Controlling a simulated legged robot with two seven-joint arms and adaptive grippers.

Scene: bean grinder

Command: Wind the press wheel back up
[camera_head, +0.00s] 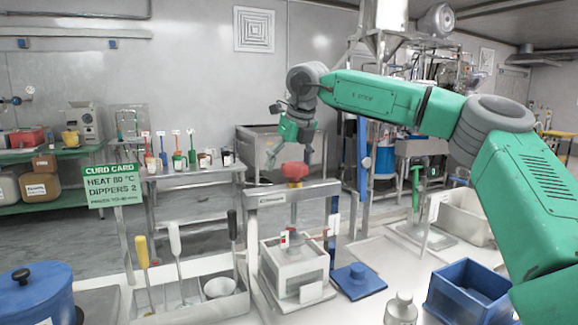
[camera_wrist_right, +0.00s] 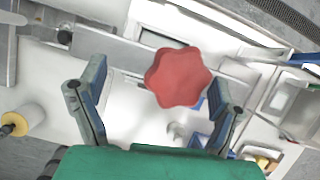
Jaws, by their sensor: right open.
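The red press wheel (camera_head: 294,171) sits on top of a metal press frame (camera_head: 268,196). A screw runs down from it to a white box-shaped mould (camera_head: 292,265). My right gripper (camera_head: 290,153) is above the wheel, pointing down, open and empty. In the right wrist view the lobed red wheel (camera_wrist_right: 180,77) shows between the two spread fingers, nearer the right finger. I cannot see either finger touching it. My left gripper is not in view.
A tray with dippers (camera_head: 190,293) stands left of the press. A blue paddle-like piece (camera_head: 358,281) and a blue bin (camera_head: 468,292) are to the right. A blue pot (camera_head: 36,295) is at far left. A green card (camera_head: 113,184) reads CURD CARD.

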